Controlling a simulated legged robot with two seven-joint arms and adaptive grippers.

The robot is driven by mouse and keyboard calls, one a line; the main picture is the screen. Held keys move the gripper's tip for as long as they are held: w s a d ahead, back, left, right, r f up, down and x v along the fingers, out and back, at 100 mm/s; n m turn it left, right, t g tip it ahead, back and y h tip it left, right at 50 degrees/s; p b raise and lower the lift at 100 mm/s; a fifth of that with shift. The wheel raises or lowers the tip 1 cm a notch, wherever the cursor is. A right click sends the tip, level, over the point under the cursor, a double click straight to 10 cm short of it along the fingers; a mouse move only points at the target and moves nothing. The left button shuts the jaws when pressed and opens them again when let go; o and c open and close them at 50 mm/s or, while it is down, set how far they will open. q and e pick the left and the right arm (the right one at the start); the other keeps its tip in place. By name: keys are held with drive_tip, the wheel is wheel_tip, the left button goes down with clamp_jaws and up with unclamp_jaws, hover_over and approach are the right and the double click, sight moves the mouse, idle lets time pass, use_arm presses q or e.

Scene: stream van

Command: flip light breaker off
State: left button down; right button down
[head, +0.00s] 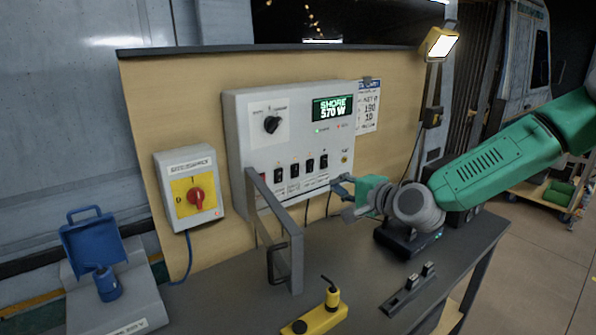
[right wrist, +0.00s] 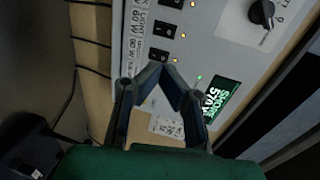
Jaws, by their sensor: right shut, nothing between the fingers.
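A grey power panel (head: 238,125) is fixed to the tan board, with a row of several black rocker breakers along its lower part. The rightmost breaker (head: 324,161) sits just above and left of my right gripper (head: 340,187). Breaker labels are too small to read in the head view, so I cannot tell which is the light one. In the right wrist view, my shut, empty fingers (right wrist: 166,72) are in front of the panel (right wrist: 205,40), close to a breaker (right wrist: 160,55) with a lit orange lamp. The fingers cover part of the panel there. My left gripper is out of view.
The panel has a rotary knob (head: 271,124) and a display (head: 333,107) reading "SHORE 570 W". A grey bracket (head: 292,240) stands before the panel's lower left. A red isolator switch (head: 195,195) is at left. A yellow item (head: 316,318) lies on the bench.

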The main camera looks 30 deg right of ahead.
drive_tip(key=shift+w, duration=0.1)
approach(297, 169)
drive_tip(key=x, duration=0.6)
drive_tip(key=shift+f, duration=0.4)
drive_tip(key=shift+w+r, duration=0.1)
drive_tip(key=shift+w, duration=0.7)
drive_tip(key=shift+w, duration=0.25)
drive_tip(key=shift+r, duration=0.15)
drive_tip(key=shift+a, duration=0.1)
